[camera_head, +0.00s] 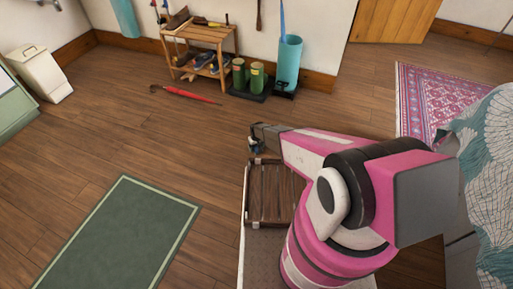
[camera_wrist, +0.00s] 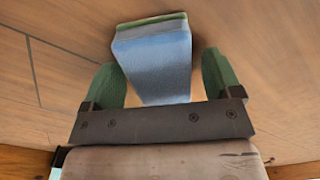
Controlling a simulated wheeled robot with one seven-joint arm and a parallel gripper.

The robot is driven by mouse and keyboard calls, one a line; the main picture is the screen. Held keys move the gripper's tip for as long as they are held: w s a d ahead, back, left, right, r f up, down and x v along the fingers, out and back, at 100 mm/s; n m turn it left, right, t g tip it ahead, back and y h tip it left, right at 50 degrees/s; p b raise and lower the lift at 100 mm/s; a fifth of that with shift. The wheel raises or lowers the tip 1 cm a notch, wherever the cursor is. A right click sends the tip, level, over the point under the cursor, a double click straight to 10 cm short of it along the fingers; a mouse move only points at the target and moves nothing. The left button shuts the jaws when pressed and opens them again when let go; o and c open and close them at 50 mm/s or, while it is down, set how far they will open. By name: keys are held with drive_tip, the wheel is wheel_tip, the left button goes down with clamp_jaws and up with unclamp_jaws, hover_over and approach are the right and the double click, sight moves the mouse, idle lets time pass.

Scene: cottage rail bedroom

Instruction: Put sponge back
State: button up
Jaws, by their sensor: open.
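The sponge (camera_wrist: 152,70) is a blue block with a green layer along its far edge. It fills the middle of the wrist view, between and beyond the two green finger pads. My gripper (camera_wrist: 163,78) is open. A gap shows between the sponge and the right finger, while its left side comes close to or overlaps the left finger. I cannot tell whether they touch. In the head view my gripper (camera_head: 255,146) is small and dark at the arm's end, just beyond a wooden crate; the sponge cannot be made out clearly there.
The slatted wooden crate (camera_head: 258,191) sits beside my arm. A wooden shelf (camera_head: 204,40) with shoes and tools stands at the back wall, near green cans (camera_head: 257,77) and a teal bin (camera_head: 288,63). A red umbrella (camera_head: 188,95) lies on the floor. A green rug (camera_head: 120,235) lies front left.

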wheel_tip(320, 180, up, 12)
drive_tip(key=s+d+r+m, duration=0.1)
drive_tip(key=s+d+r, duration=0.6)
drive_tip(key=r, duration=0.7)
drive_tip(key=s+d+r+m, duration=0.2)
drive_tip(key=s+d+r, duration=0.5)
drive_tip(key=r, duration=0.7)
drive_tip(key=s+d+r+m, duration=0.2)
drive_tip(key=s+d+r, duration=0.6)
drive_tip(key=r, duration=0.6)
drive_tip(key=shift+s+r, duration=0.25)
drive_tip(key=shift+s, duration=0.9)
